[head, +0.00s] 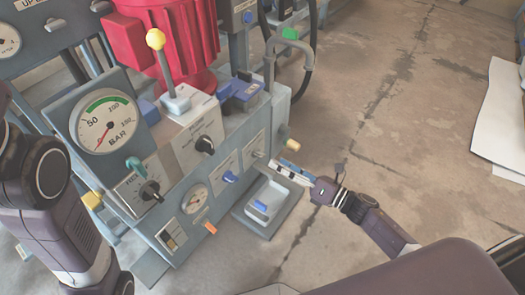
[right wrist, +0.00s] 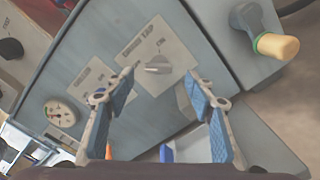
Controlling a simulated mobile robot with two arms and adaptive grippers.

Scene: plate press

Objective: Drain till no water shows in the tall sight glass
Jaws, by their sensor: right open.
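A grey knob (right wrist: 158,66) on a pale, lettered plate (right wrist: 145,48) shows in the right wrist view; its lettering is too blurred to read surely. The same knob (head: 257,154) is on the right part of the machine's front panel in the head view. My right gripper (right wrist: 160,86) is open, its blue-padded fingers spread on both sides of the knob and apart from it. In the head view the right gripper (head: 283,169) is just right of the knob. I cannot surely identify the tall sight glass. My left arm is at the left edge; its gripper is out of view.
A pale tray (head: 252,215) with a blue part stands below the knob. A yellow-tipped handle (right wrist: 275,46) sticks out close to the right gripper. A dial gauge (head: 103,122), a black knob (head: 205,144) and a yellow-topped lever (head: 156,40) are further left.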

